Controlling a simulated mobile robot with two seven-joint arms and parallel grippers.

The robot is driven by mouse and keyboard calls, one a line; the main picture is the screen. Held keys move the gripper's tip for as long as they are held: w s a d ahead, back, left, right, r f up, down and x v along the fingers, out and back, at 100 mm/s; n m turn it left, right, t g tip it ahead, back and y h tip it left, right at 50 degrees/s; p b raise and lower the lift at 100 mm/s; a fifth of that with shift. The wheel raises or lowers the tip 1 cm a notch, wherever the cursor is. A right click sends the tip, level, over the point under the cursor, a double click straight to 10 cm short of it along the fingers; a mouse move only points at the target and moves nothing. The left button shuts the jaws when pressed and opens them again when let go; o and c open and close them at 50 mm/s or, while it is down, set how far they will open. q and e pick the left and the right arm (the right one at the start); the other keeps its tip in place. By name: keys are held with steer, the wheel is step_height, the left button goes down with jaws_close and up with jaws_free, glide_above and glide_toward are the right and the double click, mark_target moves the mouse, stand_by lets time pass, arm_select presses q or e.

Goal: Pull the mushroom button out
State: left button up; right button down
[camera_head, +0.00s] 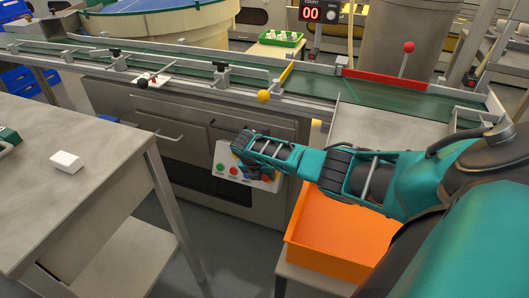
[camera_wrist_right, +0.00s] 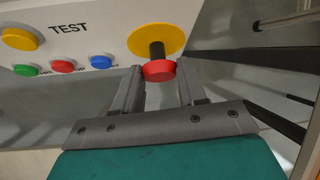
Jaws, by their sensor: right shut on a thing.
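The mushroom button (camera_wrist_right: 159,71) has a round red head on a black stem, standing out from a yellow disc (camera_wrist_right: 155,39) on the light control panel (camera_wrist_right: 110,12). In the wrist view my right gripper (camera_wrist_right: 160,74) has its two grey fingers on either side of the red head, shut on it. In the head view the panel (camera_head: 226,154) is on the front of the conveyor cabinet, and my right arm reaches it from the right, hiding part of it. My left gripper is not in view.
Green (camera_wrist_right: 25,70), red (camera_wrist_right: 63,66) and blue (camera_wrist_right: 100,61) buttons sit beside the mushroom button, with a yellow one (camera_wrist_right: 20,38) above. An orange bin (camera_head: 335,243) stands below my right arm. A grey table (camera_head: 75,200) is at the left. The conveyor (camera_head: 210,68) runs behind.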

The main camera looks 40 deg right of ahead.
steer(key=c, duration=0.6)
jaws_free()
steer(key=shift+a, duration=0.1)
steer(key=shift+r, duration=0.1)
steer(key=p+v, duration=0.6)
steer(key=v, duration=0.7)
steer(key=shift+p, duration=0.35)
